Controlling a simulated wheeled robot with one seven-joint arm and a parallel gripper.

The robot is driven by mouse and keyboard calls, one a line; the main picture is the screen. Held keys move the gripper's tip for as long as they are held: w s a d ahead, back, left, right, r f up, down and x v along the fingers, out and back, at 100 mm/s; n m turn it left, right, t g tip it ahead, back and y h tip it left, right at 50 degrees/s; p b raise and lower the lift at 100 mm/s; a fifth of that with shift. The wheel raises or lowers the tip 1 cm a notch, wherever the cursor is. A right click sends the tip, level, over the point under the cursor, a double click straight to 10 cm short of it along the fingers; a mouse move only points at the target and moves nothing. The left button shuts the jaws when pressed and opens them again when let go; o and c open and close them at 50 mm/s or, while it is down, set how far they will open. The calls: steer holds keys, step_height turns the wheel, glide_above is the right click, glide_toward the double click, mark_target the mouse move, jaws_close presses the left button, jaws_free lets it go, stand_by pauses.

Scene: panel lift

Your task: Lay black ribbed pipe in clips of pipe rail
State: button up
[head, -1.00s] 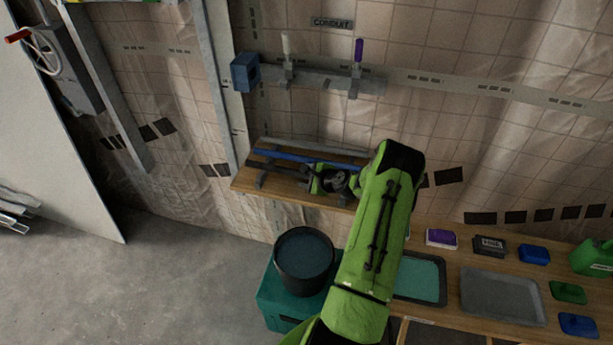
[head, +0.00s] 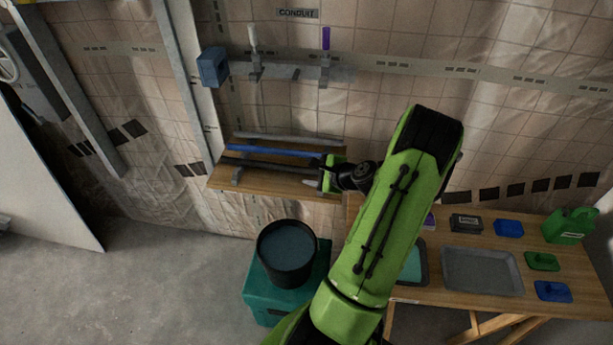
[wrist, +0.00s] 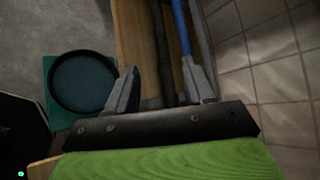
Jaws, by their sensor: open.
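The black ribbed pipe (head: 262,166) lies on the wooden shelf on the wall, the front one of three pipes; its right end is hidden by my gripper. The pipe rail (head: 292,72) is on the wall above, with two clips, one with a white lever (head: 252,38) and one with a purple lever (head: 326,40). My gripper (head: 314,184) is open at the right part of the shelf. In the wrist view, the black pipe (wrist: 162,55) runs between the two fingers (wrist: 160,88), apart from the left one. I cannot tell its height above the pipe.
A blue pipe (head: 275,152) and a grey pipe (head: 290,138) lie behind the black one. A blue box (head: 213,67) sits at the rail's left end. A dark bucket (head: 287,253) stands on a teal crate below. A workbench with trays (head: 482,271) is at right.

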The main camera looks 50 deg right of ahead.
steer(key=w+a+r+n+g+y, duration=0.1)
steer(key=w+a+r+n+g, duration=0.1)
steer(key=a+r+n, duration=0.45)
steer(key=w+a+r+n+g+y, duration=0.15)
steer(key=a+n, duration=0.25)
steer(key=a, duration=0.6)
steer(key=w+a+r+n+g, duration=0.2)
steer(key=a+r+n, duration=0.25)
steer(key=a, duration=0.35)
steer(key=s+a+r+n, duration=0.3)
steer(key=s+a+n, duration=0.3)
steer(key=s, duration=0.3)
steer(key=s+a+r+n, duration=0.3)
steer(key=s+a+n, duration=0.3)
steer(key=s, duration=0.3)
steer(key=shift+a+r+h, duration=0.15)
steer(key=shift+r+h, duration=0.2)
steer(key=shift+o, duration=0.4)
steer(key=shift+w+a+g, duration=0.15)
steer(key=shift+w+g, duration=0.1)
